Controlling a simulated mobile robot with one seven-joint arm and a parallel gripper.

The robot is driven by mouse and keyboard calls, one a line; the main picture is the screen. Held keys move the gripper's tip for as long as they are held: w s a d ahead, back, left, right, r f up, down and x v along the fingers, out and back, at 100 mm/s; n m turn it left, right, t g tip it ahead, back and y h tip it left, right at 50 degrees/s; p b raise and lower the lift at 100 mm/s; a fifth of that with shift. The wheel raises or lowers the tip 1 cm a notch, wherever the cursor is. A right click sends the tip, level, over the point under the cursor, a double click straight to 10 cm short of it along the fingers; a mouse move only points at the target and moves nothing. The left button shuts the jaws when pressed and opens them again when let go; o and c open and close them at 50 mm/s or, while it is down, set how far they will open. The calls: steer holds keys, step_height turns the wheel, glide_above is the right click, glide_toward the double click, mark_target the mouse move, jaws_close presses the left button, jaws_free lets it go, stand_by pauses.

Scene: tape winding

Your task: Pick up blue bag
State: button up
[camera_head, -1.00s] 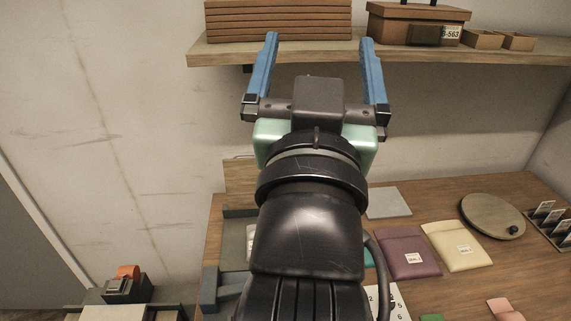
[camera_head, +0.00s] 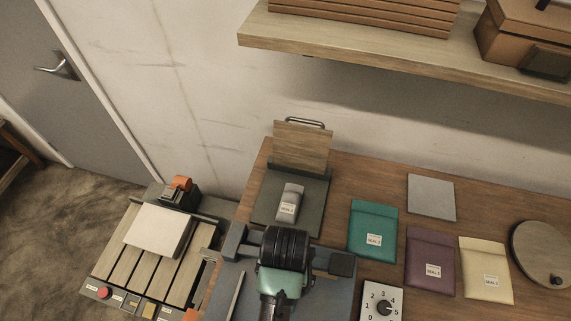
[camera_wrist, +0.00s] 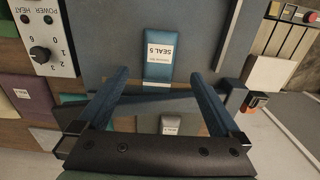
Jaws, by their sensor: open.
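The blue bag (camera_wrist: 159,72), with a white label reading SEAL 5, lies on a grey-blue flat surface (camera_wrist: 110,40) in the wrist view. I cannot make it out in the head view, where my arm covers part of that area. My gripper (camera_wrist: 158,77) has two blue fingers spread wide, with nothing between them. In the wrist view the fingertips appear on either side of the bag's near end. How far above the bag they are is hard to tell. In the head view the fingers are not clearly visible.
Teal (camera_head: 372,225), purple (camera_head: 430,250) and cream (camera_head: 484,262) bags lie to the right. A grey bag (camera_head: 290,190) rests on a dark stand (camera_head: 262,212) with an upright wooden board. A numbered dial box (camera_head: 381,302) stands nearby. A shelf (camera_head: 330,45) overhangs the back.

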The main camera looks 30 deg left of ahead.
steer(key=shift+f+p, duration=0.75)
steer(key=shift+f, duration=2.85)
steer(key=shift+w, duration=0.1)
steer(key=c, duration=1.5)
steer(key=shift+r, duration=0.25)
